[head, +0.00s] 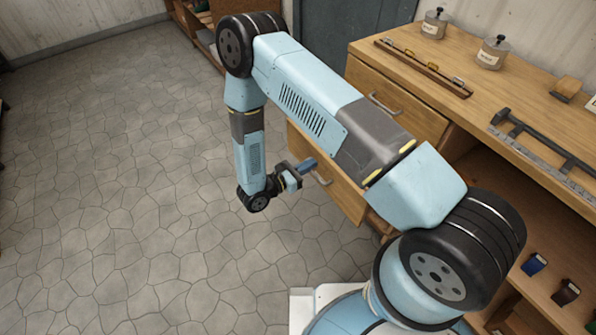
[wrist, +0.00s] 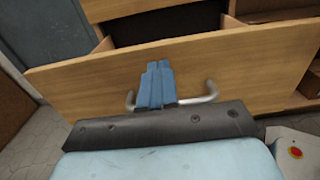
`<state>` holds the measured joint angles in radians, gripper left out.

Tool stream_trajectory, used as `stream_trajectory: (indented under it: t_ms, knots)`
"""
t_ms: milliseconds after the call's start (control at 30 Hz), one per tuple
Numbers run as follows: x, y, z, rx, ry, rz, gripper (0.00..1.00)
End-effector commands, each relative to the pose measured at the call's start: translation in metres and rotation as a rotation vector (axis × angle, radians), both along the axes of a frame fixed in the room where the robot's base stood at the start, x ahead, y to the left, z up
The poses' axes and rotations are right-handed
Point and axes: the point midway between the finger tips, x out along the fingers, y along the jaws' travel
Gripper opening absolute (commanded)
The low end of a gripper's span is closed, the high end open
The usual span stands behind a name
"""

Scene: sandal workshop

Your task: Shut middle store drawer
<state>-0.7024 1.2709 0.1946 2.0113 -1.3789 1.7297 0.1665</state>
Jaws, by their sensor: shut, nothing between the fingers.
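The middle store drawer (wrist: 235,60) stands pulled out in the wrist view. Its dark inside (wrist: 165,27) shows behind the wooden front. In the head view its front (head: 345,192) sticks out below the top drawer, partly hidden by my arm. Its metal bar handle (wrist: 204,97) also shows in the head view (head: 321,179). My gripper (wrist: 158,66) has its blue fingers shut and empty, pointing at the drawer front between the ends of the handle. It also shows in the head view (head: 310,164). I cannot tell whether the fingertips touch the wood.
An open shelf (head: 500,215) lies to the right. The stone floor (head: 130,200) at left is clear.

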Motion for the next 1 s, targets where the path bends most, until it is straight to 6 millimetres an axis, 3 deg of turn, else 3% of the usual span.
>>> stream_trajectory:
  t_ms: [233, 767, 1000]
  knots:
    - [0.010, -0.016, 0.000, -0.001, 0.001, 0.000, 0.00]
    - [0.014, -0.023, 0.000, -0.001, 0.001, -0.004, 0.00]
    - [0.032, -0.054, 0.000, -0.002, 0.000, -0.019, 0.00]
